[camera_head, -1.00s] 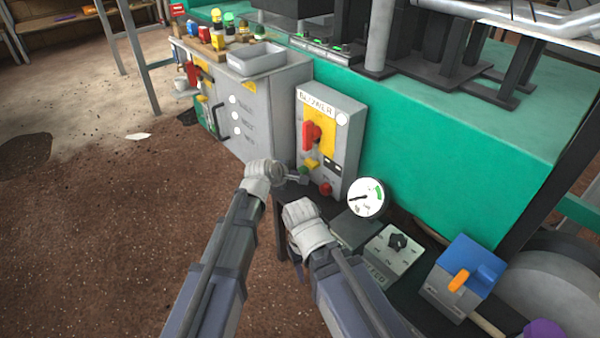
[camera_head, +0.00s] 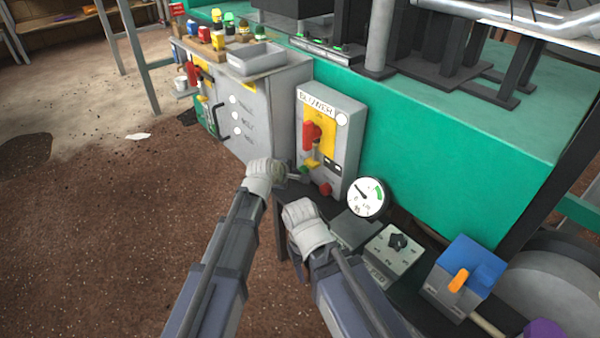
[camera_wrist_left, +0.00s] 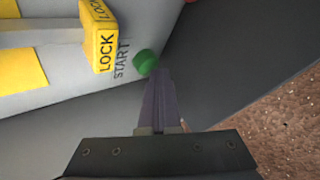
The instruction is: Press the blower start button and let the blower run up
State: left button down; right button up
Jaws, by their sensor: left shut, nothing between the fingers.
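The grey blower box (camera_head: 345,140) stands against the green machine, with a red handle (camera_head: 312,132) and a yellow lock tag (camera_head: 313,162). Its green start button (camera_head: 304,171) is low on the front, left of a red button (camera_head: 325,189). In the left wrist view the green button (camera_wrist_left: 146,62) sits beside the word START. My left gripper (camera_head: 301,178) is shut and empty, its tips (camera_wrist_left: 160,73) right at the green button; I cannot tell contact for sure. A round gauge (camera_head: 366,197) has its needle pointing up-left. My right gripper's fingers are hidden below its wrist.
Right of my right arm are a grey knob box (camera_head: 393,250) and a blue box with an orange lever (camera_head: 466,272). A grey cabinet with a tray (camera_head: 256,58) stands left of the blower box. The floor at left is open.

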pick_arm(q)
jog(key=shift+s+a, duration=0.5)
jog(key=shift+a, duration=0.15)
jog(key=shift+s+a, duration=0.75)
jog(key=shift+a, duration=0.3)
jog(key=shift+s+a, duration=0.75)
jog(key=shift+a, duration=0.25)
